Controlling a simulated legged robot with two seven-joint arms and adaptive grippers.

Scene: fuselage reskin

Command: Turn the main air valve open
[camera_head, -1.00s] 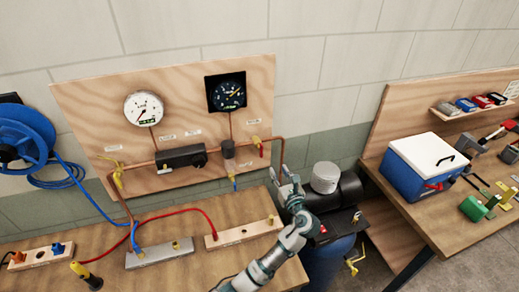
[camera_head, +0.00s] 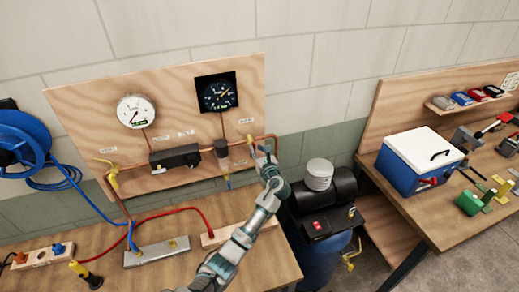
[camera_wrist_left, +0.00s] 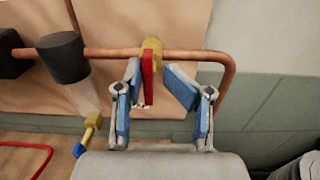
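A valve with a yellow body (camera_wrist_left: 152,52) and a red lever handle (camera_wrist_left: 147,80) sits on the copper pipe, near the pipe's right bend, in the left wrist view. The lever hangs straight down, across the pipe. In the head view the valve's yellow body (camera_head: 250,138) shows at the board's right side. My left gripper (camera_wrist_left: 152,70) is open, with its blue-padded fingers on either side of the red lever. The lever is nearer the left finger; I cannot tell whether they touch. The gripper (camera_head: 262,155) partly hides the lever in the head view. My right gripper is not in view.
The wooden board (camera_head: 80,110) carries a white gauge (camera_head: 136,111), a black gauge (camera_head: 216,92) and a black regulator (camera_head: 175,157). Another yellow valve (camera_head: 112,178) is at the pipe's left. A compressor (camera_head: 325,200) stands right of the arm. Hoses cross the bench at left.

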